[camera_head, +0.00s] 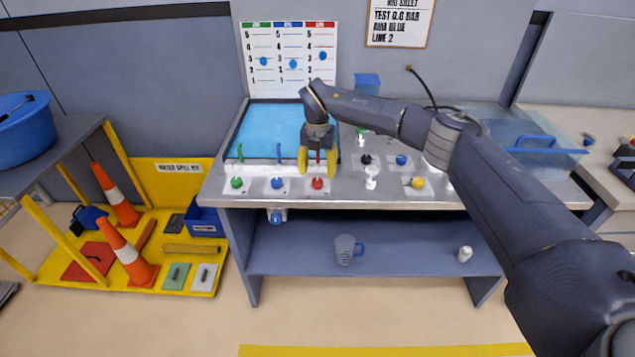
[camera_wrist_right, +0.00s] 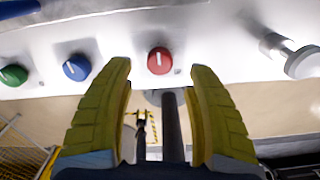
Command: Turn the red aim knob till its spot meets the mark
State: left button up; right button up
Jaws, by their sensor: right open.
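The red aim knob (camera_head: 317,183) is on the front of the steel bench, right of the blue knob (camera_head: 277,183) and the green knob (camera_head: 237,183). In the right wrist view the red knob (camera_wrist_right: 159,60) has a white pointer line, roughly upright. My right gripper (camera_head: 317,168) is over the red knob; its yellow fingers (camera_wrist_right: 160,80) are spread on either side and apart from it. A board (camera_head: 288,60) behind has green, blue and red columns with numbered marks; a blue spot (camera_head: 323,56) lies in the red column. My left gripper is not in view.
A blue basin (camera_head: 280,115) lies behind the knobs. White fittings (camera_head: 371,178), a yellow knob (camera_head: 417,183) and a clear bin (camera_head: 530,140) are to the right. A jug (camera_head: 345,250) stands on the lower shelf. Orange cones (camera_head: 130,255) stand on the yellow spill-kit tray at left.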

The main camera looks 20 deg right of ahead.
aim_at(317, 180)
jog(key=shift+f, duration=2.65)
jog(key=shift+c, duration=0.3)
grip_shut()
